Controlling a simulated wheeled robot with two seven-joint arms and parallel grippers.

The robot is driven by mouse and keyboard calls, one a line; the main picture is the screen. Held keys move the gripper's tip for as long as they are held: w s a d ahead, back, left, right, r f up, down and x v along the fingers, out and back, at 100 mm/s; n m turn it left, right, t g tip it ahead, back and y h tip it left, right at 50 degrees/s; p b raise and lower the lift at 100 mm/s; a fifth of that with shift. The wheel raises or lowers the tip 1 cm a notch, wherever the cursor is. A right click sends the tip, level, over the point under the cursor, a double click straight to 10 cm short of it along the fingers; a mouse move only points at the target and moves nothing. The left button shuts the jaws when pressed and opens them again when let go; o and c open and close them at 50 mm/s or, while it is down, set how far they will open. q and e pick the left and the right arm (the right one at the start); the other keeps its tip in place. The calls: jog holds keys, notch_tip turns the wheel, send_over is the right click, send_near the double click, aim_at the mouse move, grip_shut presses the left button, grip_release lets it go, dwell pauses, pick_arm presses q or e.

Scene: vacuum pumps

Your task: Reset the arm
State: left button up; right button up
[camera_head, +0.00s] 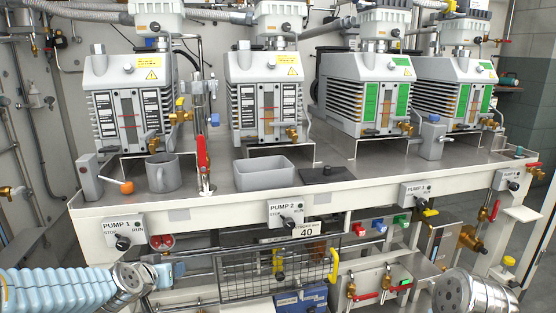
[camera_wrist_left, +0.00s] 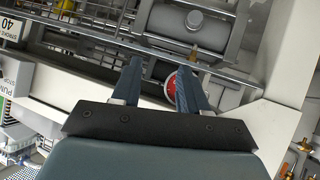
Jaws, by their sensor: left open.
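My left arm (camera_head: 65,288) comes in low from the left in the camera_head view, in front of the bench and below its top. My left gripper (camera_wrist_left: 160,72) is open in the left wrist view, its two dark fingers apart, with nothing held between them. A round red part (camera_wrist_left: 171,88) shows behind the right finger, partly hidden by it; I cannot tell how far away it is. A metal arm link of mine (camera_head: 472,296) shows at the bottom right of the camera_head view. My right gripper is not in view.
Several vacuum pumps (camera_head: 260,95) stand in a row on the bench. A grey mug (camera_head: 162,174) and a grey bin (camera_head: 262,176) sit near its front edge (camera_head: 330,202). The pump 1 switch (camera_head: 123,240) is above my left arm.

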pick_arm(q)
jog(key=s+d+f+g+h+p, duration=0.1)
jog(key=s+d+f+g, duration=0.15)
jog(key=f, duration=0.45)
jog(key=s+d+f+g+p, duration=0.1)
jog(key=s+d+f, duration=0.15)
jog(key=f, duration=0.45)
jog(key=s+d+f+g+h+p, duration=0.1)
jog(key=s+d+f+g, duration=0.2)
jog(key=s+d+f, duration=0.2)
jog(key=s+d+f+g+h+p, duration=0.1)
jog(key=s+d+f+g, duration=0.3)
jog(key=s+f, duration=0.7)
jog(key=s+d, duration=0.1)
jog(key=s, duration=0.4)
jog(key=shift+f+n+p, duration=0.3)
jog(key=shift+p, duration=0.1)
jog(key=shift+c, duration=0.2)
